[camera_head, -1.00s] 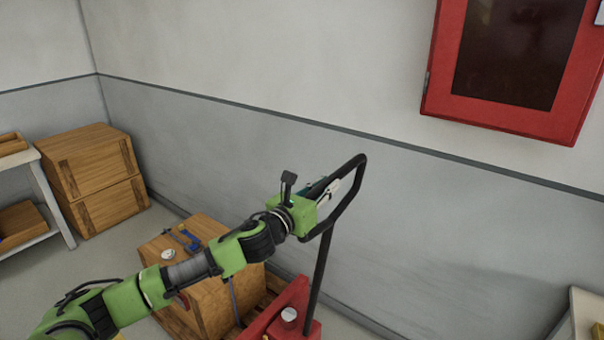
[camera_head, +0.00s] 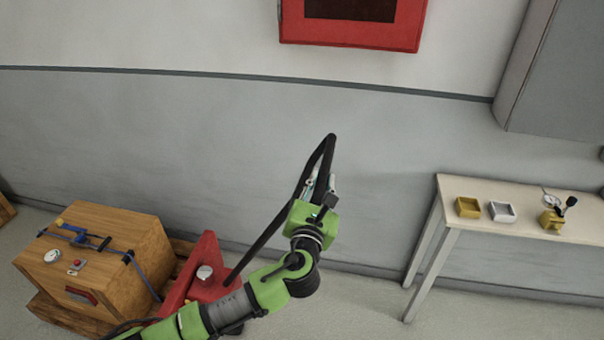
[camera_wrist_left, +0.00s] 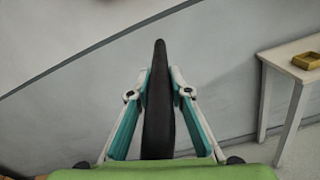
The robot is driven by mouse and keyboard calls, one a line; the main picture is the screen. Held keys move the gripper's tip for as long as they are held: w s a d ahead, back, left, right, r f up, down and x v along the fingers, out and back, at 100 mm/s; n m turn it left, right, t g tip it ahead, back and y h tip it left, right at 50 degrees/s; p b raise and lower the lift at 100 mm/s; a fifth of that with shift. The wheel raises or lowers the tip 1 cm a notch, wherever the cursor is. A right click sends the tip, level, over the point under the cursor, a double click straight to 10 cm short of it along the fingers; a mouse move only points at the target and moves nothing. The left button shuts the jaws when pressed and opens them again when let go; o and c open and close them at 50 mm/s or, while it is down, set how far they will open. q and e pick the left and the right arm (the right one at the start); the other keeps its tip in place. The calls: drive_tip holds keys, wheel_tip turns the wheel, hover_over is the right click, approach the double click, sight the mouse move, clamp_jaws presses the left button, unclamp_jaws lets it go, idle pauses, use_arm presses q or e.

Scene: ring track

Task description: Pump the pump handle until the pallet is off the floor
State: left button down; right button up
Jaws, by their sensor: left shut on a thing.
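The black pump handle (camera_head: 272,232) is a loop on a bar that rises from the red pallet jack (camera_head: 204,272). The bar leans to the right. My left gripper (camera_head: 320,188) is at the loop end of the handle. In the left wrist view the handle (camera_wrist_left: 158,105) stands between the two teal and grey fingers of my left gripper (camera_wrist_left: 158,95), which is shut on it. A wooden pallet (camera_head: 62,318) lies low under a wooden crate (camera_head: 118,230), left of the jack. I cannot tell whether the pallet touches the floor. My right gripper is not in view.
A pale table (camera_head: 500,190) stands on the right, with a yellow bin (camera_head: 467,207), a white bin (camera_head: 502,211) and a gauge on it. A red cabinet (camera_head: 350,30) hangs on the wall. Clear floor lies between jack and table.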

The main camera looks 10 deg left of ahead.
use_arm(q)
drive_tip(key=shift+d+f, duration=0.25)
drive_tip(key=shift+d, duration=0.2)
drive_tip(key=c, duration=1.8)
unclamp_jaws()
drive_tip(key=shift+c, duration=0.2)
drive_tip(key=shift+s, duration=0.1)
drive_tip(key=shift+f, duration=0.1)
